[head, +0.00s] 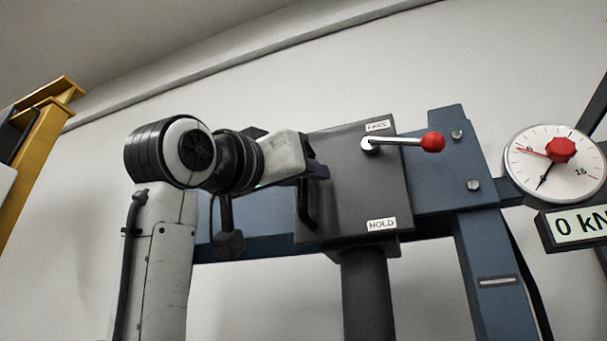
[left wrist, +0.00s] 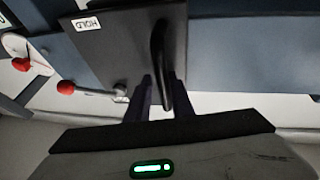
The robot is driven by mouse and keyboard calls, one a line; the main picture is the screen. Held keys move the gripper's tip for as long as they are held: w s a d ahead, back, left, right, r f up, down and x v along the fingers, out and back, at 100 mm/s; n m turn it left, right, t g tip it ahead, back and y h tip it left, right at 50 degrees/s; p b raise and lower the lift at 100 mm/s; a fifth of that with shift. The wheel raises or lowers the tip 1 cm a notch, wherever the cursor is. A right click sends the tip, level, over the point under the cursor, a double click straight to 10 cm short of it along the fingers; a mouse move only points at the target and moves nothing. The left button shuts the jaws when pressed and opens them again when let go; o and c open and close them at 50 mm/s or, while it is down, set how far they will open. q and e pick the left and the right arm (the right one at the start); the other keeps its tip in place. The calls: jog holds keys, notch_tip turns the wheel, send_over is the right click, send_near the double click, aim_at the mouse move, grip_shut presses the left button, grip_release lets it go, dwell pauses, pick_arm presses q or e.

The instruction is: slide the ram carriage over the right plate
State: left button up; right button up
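The ram carriage (head: 345,190) is a dark grey box on the blue press beam, with FREE and HOLD labels. It also shows in the left wrist view (left wrist: 130,45). Its red-knobbed lever (head: 432,142) points right, nearest the FREE label. A black bar handle (head: 306,208) stands on its left part. My left gripper (head: 316,170) is at the upper part of this handle. In the left wrist view its two dark fingers (left wrist: 163,95) lie either side of the handle (left wrist: 160,50); whether they press on it is unclear. My right gripper is out of view. No plate shows.
The blue press frame (head: 483,265) has a post right of the carriage. The dark ram (head: 366,290) hangs under the carriage. A round gauge (head: 540,190) and a display reading 0 kN (head: 580,228) are at the right. A yellow frame (head: 35,165) stands far left.

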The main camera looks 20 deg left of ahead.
pick_arm(q)
jog(key=shift+s, duration=0.1)
jog(key=b+v, duration=0.3)
jog(key=v, duration=0.7)
jog(key=shift+b, duration=0.3)
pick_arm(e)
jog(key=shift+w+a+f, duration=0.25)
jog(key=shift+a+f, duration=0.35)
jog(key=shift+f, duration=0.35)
pick_arm(q)
jog(key=shift+a+f, duration=0.1)
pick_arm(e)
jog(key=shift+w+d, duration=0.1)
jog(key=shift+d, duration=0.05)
